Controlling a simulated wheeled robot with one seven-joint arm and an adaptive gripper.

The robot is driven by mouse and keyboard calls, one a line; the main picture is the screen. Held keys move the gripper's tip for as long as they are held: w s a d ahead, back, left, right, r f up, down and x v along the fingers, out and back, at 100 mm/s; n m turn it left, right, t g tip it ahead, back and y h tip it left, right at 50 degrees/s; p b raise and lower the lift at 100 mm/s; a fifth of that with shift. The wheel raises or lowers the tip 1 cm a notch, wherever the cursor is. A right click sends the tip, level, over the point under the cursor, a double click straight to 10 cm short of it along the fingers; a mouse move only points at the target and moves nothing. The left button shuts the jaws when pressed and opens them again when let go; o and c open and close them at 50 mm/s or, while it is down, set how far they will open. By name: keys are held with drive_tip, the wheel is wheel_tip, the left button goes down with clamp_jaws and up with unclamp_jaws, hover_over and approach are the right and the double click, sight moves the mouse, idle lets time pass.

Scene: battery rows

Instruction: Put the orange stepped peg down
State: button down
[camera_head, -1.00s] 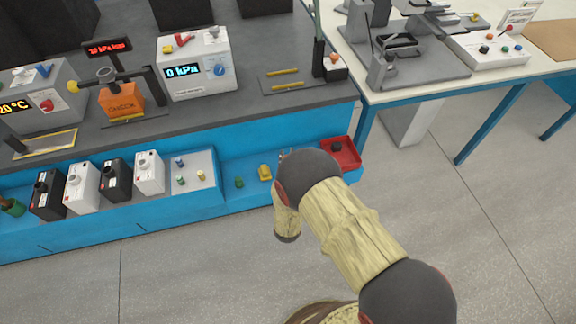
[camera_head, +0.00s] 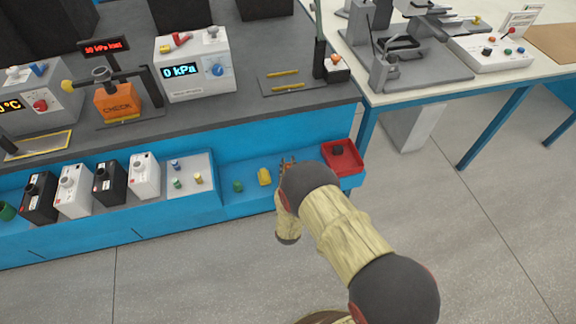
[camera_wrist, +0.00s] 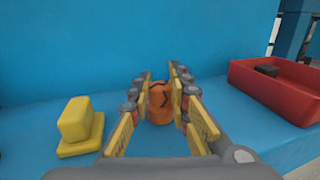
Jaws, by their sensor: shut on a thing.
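The orange stepped peg (camera_wrist: 160,103) stands upright between the fingers of my gripper (camera_wrist: 160,100) in the wrist view. My gripper is shut on it, low over the blue shelf (camera_wrist: 60,165). I cannot tell whether the peg's base touches the shelf. In the head view only a bit of my gripper (camera_head: 288,163) shows, by the shelf's front, and my arm hides most of it.
A yellow stepped block (camera_wrist: 80,128) stands to the left on the shelf. A red tray (camera_wrist: 285,90) with a dark piece (camera_wrist: 267,71) in it is to the right. A green peg (camera_head: 238,186) stands farther left. A blue wall rises behind.

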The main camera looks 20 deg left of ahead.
drive_tip(key=shift+f, duration=0.15)
drive_tip(key=c, duration=1.7)
unclamp_jaws()
drive_tip(key=shift+o, duration=0.2)
drive_tip(key=shift+s+d, duration=0.1)
drive_tip(key=shift+s, duration=0.15)
drive_tip(key=p+v, duration=0.4)
drive_tip(key=v, duration=0.7)
drive_tip(key=shift+s, duration=0.2)
drive_tip(key=shift+d, duration=0.15)
